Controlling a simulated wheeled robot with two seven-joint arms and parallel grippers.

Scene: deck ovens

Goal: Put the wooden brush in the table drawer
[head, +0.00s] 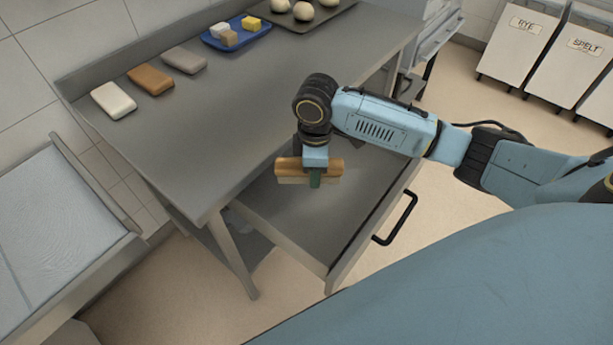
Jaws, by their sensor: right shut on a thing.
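The wooden brush (288,169) has a brown wooden back with pale bristles below. My right gripper (315,178) is shut on the brush, around the middle of its back, and points down. It holds the brush over the open table drawer (301,226), near the drawer's inner left part, close to the table's front edge. I cannot tell whether the bristles touch the drawer floor. The drawer is pulled out, looks empty and has a black handle (396,219) on its front. My left gripper is not in view.
The steel table (215,115) carries a white block (113,100), a brown block (150,79), a grey-brown block (184,60), a blue tray (209,41) with small pieces and a dark tray with dough balls. Bins (521,48) stand at the back right.

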